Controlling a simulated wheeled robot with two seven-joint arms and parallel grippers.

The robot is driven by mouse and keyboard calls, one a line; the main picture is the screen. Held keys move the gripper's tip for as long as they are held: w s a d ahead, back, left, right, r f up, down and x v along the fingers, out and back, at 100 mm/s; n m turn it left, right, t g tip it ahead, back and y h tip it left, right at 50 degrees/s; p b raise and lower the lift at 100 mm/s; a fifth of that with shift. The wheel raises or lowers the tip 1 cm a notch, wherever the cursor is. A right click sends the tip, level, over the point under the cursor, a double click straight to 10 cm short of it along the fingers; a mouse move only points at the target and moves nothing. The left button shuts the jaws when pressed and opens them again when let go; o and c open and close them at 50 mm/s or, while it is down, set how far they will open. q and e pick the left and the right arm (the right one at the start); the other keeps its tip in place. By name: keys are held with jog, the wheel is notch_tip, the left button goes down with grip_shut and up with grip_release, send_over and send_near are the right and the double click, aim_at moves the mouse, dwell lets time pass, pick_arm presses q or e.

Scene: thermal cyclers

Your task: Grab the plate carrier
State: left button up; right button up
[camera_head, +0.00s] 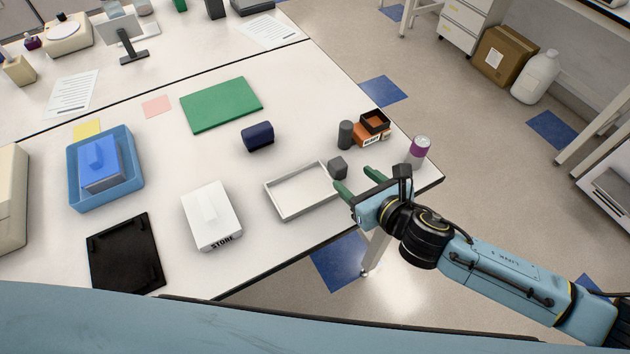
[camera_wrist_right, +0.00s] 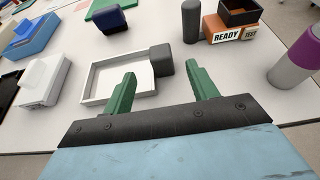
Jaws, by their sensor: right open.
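No label in view reads plate carrier, so I cannot tell for certain which thing it is. A blue block with a raised grip (camera_head: 100,166) sits in a blue tray (camera_head: 137,188) at the left of the bench. A white block with a raised grip (camera_head: 224,232), marked STORE, stands on the bench; it also shows in the right wrist view (camera_wrist_right: 36,92). A shallow white open tray (camera_head: 297,209) lies empty, also in the right wrist view (camera_wrist_right: 90,101). My right gripper (camera_head: 355,180) is open and empty near this tray's right end. My left gripper is out of view.
A dark grey cube (camera_head: 338,168) stands by the tray. A dark cylinder (camera_head: 345,135), an orange READY block (camera_head: 371,139) and a purple-banded can (camera_head: 418,151) stand near the bench's right edge. A navy roll (camera_head: 258,136), green mat (camera_head: 221,104) and black plate (camera_head: 125,254) lie further left.

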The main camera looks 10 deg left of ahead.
aim_at(340, 165)
jog(key=x, duration=0.8)
jog(key=shift+w+r+b, duration=0.15)
jog(key=shift+r+b, duration=0.1)
jog(key=shift+b, duration=0.05)
jog(key=c, duration=1.1)
